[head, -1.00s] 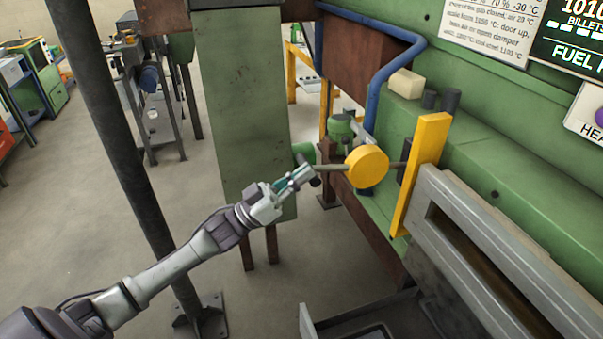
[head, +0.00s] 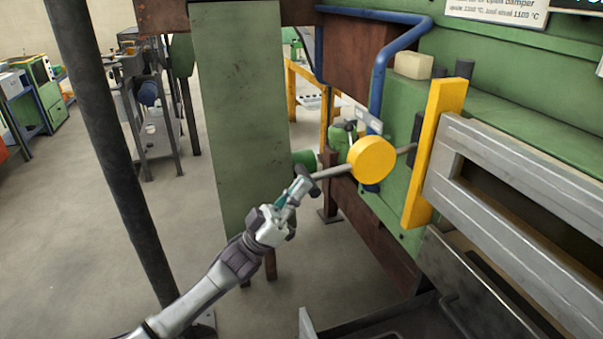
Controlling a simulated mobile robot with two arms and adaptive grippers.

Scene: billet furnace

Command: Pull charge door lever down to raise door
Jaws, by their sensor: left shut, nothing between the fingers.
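The charge door lever is a grey rod (head: 334,172) with a round yellow weight (head: 372,160) on it. It runs from a pivot by an upright yellow bar (head: 436,150) out to the left, its free end lower in the picture. A dark knob-like end (head: 306,178) shows at its left tip. My left gripper (head: 299,187) is shut and empty, its fingertips at or just beside that tip; I cannot tell whether they touch. A grey slotted panel (head: 520,205), perhaps the door, is at the right. My right gripper is out of view.
A green column (head: 240,110) stands behind my left gripper, and a dark round post (head: 105,150) is at left. A blue pipe (head: 380,75) bends above the lever. Rusty beams run below it. Open floor lies at left.

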